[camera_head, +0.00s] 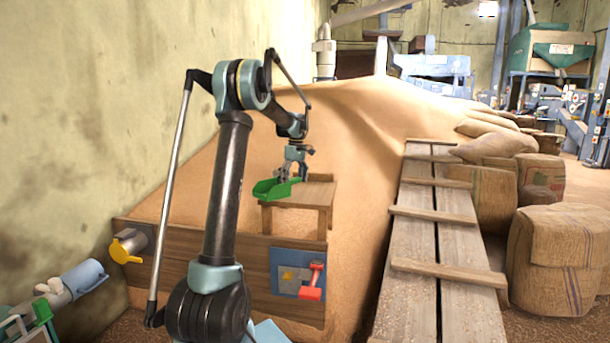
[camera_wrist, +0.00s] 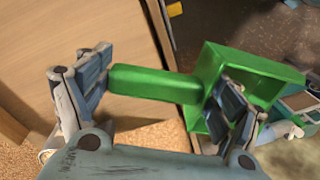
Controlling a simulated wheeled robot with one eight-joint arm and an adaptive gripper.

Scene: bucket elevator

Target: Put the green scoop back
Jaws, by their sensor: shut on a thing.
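The green scoop (camera_head: 273,190) is at the left edge of the small wooden table's top in the head view; I cannot tell whether it touches the table. My gripper (camera_head: 291,177) is just above and behind it. In the wrist view, my gripper (camera_wrist: 165,95) has its two fingers at opposite ends of the green handle (camera_wrist: 152,84), shut on the scoop. The scoop's open box-shaped bowl (camera_wrist: 262,72) lies to the right, partly hidden by the right finger.
The small wooden table (camera_head: 312,196) stands in the grain pile (camera_head: 355,125) behind a plank wall (camera_head: 175,262). A blue panel (camera_head: 284,288) with a red tool (camera_head: 312,283) and a yellow scoop (camera_head: 124,249) are on that wall. A plank walkway (camera_head: 420,245) and sacks (camera_head: 560,255) are at right.

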